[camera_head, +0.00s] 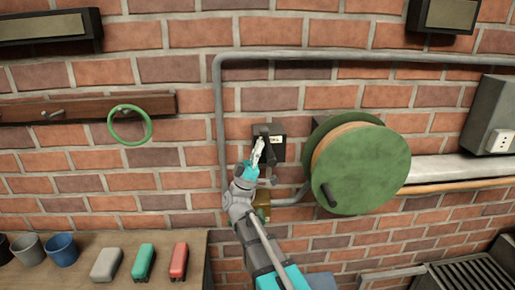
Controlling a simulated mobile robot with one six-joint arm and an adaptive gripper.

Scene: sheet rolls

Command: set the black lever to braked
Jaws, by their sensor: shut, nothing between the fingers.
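A black lever (262,130) sits on a small dark plate (278,151) on the brick wall, left of a large green roll disc (370,170). A small pale label is on the plate. My gripper (259,143) is shut and empty, right at the plate and just below the lever's top. It covers part of the lever and plate. I cannot tell whether it touches the lever, nor read the lever's setting.
A grey pipe (219,110) runs up and across the wall around the plate. A dark crank handle (328,194) sticks out of the green disc. A green ring (148,125) hangs on a wooden rail at left. A shelf (190,240) below carries cups and coloured blocks.

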